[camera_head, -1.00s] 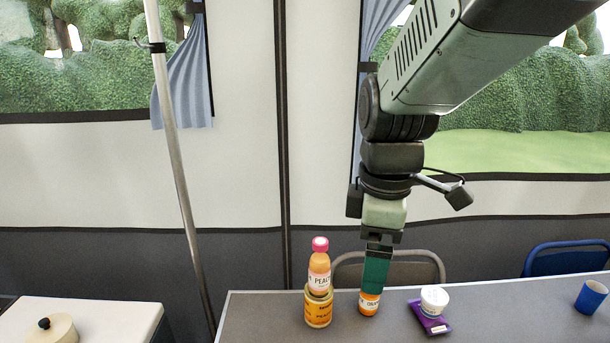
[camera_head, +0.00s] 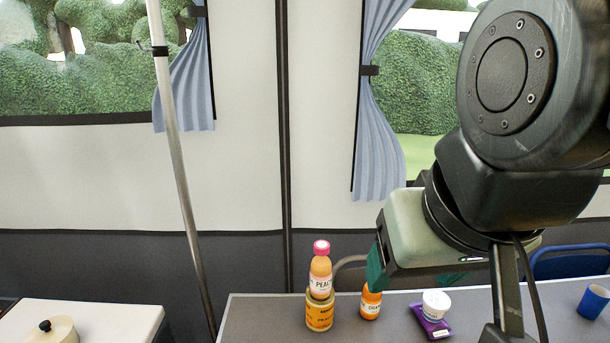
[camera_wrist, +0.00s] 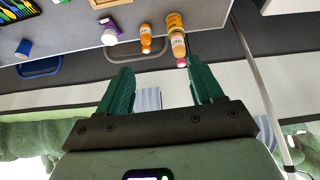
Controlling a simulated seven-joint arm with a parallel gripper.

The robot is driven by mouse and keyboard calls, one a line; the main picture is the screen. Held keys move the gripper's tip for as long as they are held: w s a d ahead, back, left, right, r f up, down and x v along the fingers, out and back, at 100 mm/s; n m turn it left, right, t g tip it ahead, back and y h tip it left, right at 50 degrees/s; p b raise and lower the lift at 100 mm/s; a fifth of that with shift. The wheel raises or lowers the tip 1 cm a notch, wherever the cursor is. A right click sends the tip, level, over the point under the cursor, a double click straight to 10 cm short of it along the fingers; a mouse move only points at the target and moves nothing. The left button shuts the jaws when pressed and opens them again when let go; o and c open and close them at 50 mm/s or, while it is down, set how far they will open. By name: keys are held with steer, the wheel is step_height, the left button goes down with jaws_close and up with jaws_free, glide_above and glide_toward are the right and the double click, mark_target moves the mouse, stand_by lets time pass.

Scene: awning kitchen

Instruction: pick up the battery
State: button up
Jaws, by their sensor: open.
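I cannot make out a battery in either view. My gripper (camera_head: 380,264) is raised above the grey table in the head view, turned sideways, with its green fingers at the left end. In the wrist view my gripper (camera_wrist: 160,70) has its two green fingers spread apart with nothing held between them. Beyond the fingertips are a peach bottle (camera_wrist: 178,44) on a yellow can (camera_wrist: 174,20) and a small orange bottle (camera_wrist: 146,40).
A blue cup (camera_head: 592,300) stands at right. Chairs stand behind. A pole (camera_head: 178,170) rises at left. A dark tray (camera_wrist: 14,12) with coloured items shows in the wrist view.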

steer(key=w+f+n+g+h, duration=0.2)
steer(key=w+f+n+h, duration=0.3)
steer(key=f, duration=0.5)
steer(key=w+f+n+g+h, duration=0.35)
steer(key=f+n+h, duration=0.25)
steer(key=f+n, duration=0.3)
steer(key=a+f+n+t, duration=0.2)
steer(key=f+n+t, duration=0.1)
steer(key=f, duration=0.4)
steer(key=a+f+n+t, duration=0.3)
steer(key=f+n, duration=0.2)
steer(key=f, duration=0.2)
steer(key=s+a+f+n+t+y, duration=0.1)
steer(key=a+f+n+t, duration=0.1)
steer(key=f, duration=0.5)
steer(key=shift+s+a+f+n+t, duration=0.15)
steer(key=shift+n+t, duration=0.15)
steer(key=shift+n, duration=0.3)
steer(key=shift+w+f+n+t, duration=0.15)
steer(key=shift+n+t, duration=0.1)
steer(key=shift+n, duration=0.35)
steer(key=x, duration=1)
steer(key=shift+w+d+f, duration=0.1)
steer(key=shift+d+f, duration=0.05)
steer(key=shift+d, duration=0.1)
steer(key=c, duration=1.1)
